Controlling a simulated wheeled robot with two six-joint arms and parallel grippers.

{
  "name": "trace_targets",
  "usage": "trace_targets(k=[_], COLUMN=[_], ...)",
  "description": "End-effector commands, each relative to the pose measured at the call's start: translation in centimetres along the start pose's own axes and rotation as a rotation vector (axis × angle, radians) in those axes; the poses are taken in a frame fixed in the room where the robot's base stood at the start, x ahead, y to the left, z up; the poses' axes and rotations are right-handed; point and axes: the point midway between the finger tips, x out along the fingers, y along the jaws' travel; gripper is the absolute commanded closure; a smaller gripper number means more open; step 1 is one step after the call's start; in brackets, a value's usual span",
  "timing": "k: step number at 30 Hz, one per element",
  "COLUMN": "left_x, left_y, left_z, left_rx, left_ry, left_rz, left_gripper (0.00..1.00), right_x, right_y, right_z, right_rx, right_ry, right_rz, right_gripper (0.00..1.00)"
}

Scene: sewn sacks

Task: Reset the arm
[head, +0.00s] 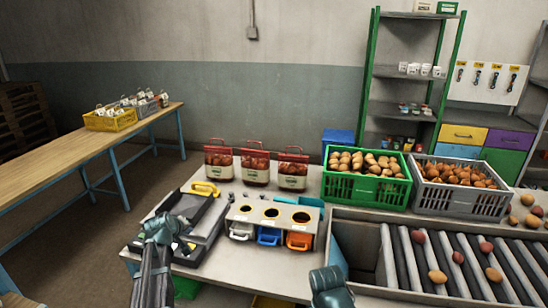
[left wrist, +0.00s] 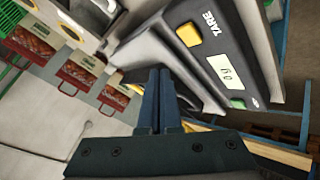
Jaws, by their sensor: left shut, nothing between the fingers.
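My left gripper (head: 172,226) is over the left end of the near table, in front of a dark scale (head: 205,222). In the left wrist view its two fingers (left wrist: 166,98) are together with nothing between them. The scale (left wrist: 215,50) fills the upper right there, with a yellow TARE button, a green button and a small display.
A sorting box (head: 272,209) with round holes holds white, blue and orange bins. Behind it stand several red sacks (head: 255,165). A green crate (head: 366,190) of potatoes, a grey crate (head: 462,204) and a roller conveyor (head: 440,265) are to the right. Table front centre is clear.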

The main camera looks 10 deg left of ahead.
Motion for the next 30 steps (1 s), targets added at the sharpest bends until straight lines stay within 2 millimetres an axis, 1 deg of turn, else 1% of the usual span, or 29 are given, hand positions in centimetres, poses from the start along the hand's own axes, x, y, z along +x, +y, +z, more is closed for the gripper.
trace_targets(k=[2, 4, 5, 6, 8, 9, 11, 12, 14, 15, 18, 21, 24, 27, 30], left_x=[-0.1, -0.3, -0.5, -0.9, -1.8, -2.5, -3.8, -4.8, -6.6, -7.8, -10.8, -13.4, -15.3, -16.5, -17.0], left_y=[1.3, 2.8, 3.6, 4.6, 6.0, 6.7, 7.5, 7.8, 8.0, 8.0, 7.5, 6.7, 6.0, 5.5, 5.3], left_z=[2.3, 5.7, 7.5, 10.1, 14.4, 17.2, 21.3, 24.1, 27.9, 30.2, 34.8, 38.0, 40.0, 41.0, 41.4], left_rx=[0.045, 0.115, 0.154, 0.214, 0.311, 0.378, 0.484, 0.557, 0.667, 0.737, 0.898, 1.03, 1.122, 1.175, 1.199], left_ry=[-0.041, -0.101, -0.135, -0.183, -0.26, -0.312, -0.39, -0.44, -0.514, -0.56, -0.658, -0.732, -0.783, -0.812, -0.825], left_rz=[-0.002, -0.01, -0.014, -0.022, -0.036, -0.047, -0.066, -0.078, -0.101, -0.116, -0.155, -0.193, -0.223, -0.243, -0.252], left_gripper=[1.0, 1.0, 1.0, 1.0, 1.0, 1.0, 1.0, 1.0, 1.0, 1.0, 1.0, 1.0, 1.0, 1.0, 1.0], right_x=[0.0, 0.0, 0.0, 0.0, 0.0, 0.0, 0.0, 0.0, 0.0, 0.0, 0.0, 0.0, 0.0, 0.0, 0.0], right_y=[0.0, 0.0, 0.0, 0.0, 0.0, 0.0, 0.0, 0.0, 0.0, 0.0, 0.0, 0.0, 0.0, 0.0, 0.0], right_z=[0.0, 0.0, 0.0, 0.0, 0.0, 0.0, 0.0, 0.0, 0.0, 0.0, 0.0, 0.0, 0.0, 0.0, 0.0], right_rx=[0.0, 0.0, 0.0, 0.0, 0.0, 0.0, 0.0, 0.0, 0.0, 0.0, 0.0, 0.0, 0.0, 0.0, 0.0], right_ry=[0.0, 0.0, 0.0, 0.0, 0.0, 0.0, 0.0, 0.0, 0.0, 0.0, 0.0, 0.0, 0.0, 0.0, 0.0], right_rz=[0.0, 0.0, 0.0, 0.0, 0.0, 0.0, 0.0, 0.0, 0.0, 0.0, 0.0, 0.0, 0.0, 0.0, 0.0], right_gripper=[0.0, 0.0, 0.0, 0.0, 0.0, 0.0, 0.0, 0.0, 0.0, 0.0, 0.0, 0.0, 0.0, 0.0, 0.0])
